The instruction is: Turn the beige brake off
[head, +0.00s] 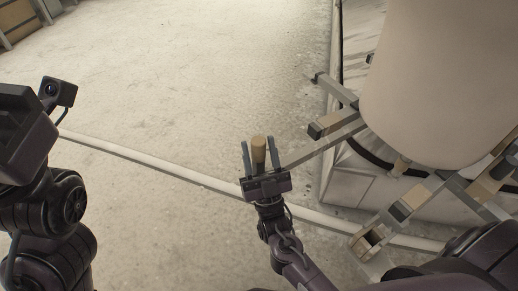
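A tan, round-topped handle (259,150) stands at the left end of a grey bar (326,144) that runs up and right to the carousel. My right gripper (259,158) is around the handle, one finger on each side. Narrow gaps show between the fingers and the handle, so the fingers look open. The handle's lower end is hidden by the gripper body. Beige-and-grey blocks sit on other bars, one at the upper left (327,124) and one lower right (409,203). I cannot tell which piece is the beige brake. My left gripper (18,125) is at the left edge, partly cut off.
A large beige drum (440,75) stands at the right above a pale base (350,191). A pale pipe or rail (160,167) crosses the floor behind my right gripper. The floor (190,65) at upper left is clear. Wooden boxes (18,20) stand in the far left corner.

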